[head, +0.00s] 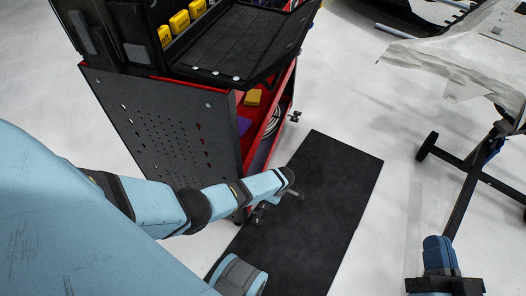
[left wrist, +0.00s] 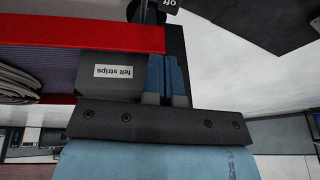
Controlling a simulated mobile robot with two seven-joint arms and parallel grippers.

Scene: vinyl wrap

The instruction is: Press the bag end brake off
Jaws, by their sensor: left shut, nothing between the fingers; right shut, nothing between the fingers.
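A dark tab marked "off" (left wrist: 171,5) shows at the top edge of the left wrist view, upside down and cut by the frame. I take it as the brake's off side; the rest of the brake is not clear. My left gripper (left wrist: 166,60) is shut and empty, its blue fingers pointing toward the tab, with a gap in the picture between them. In the head view the left arm reaches down beside the cart (head: 160,120), and its fingers are hard to make out. My right gripper (head: 439,243) is shut and empty at the bottom right, away from the cart.
A red shelf edge (left wrist: 80,37) and a grey box labelled "felt strips" (left wrist: 112,85) are close to the left fingers. A black mat (head: 330,190) lies right of the cart. A covered stand (head: 470,50) with black legs is at the right. Pale floor between is clear.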

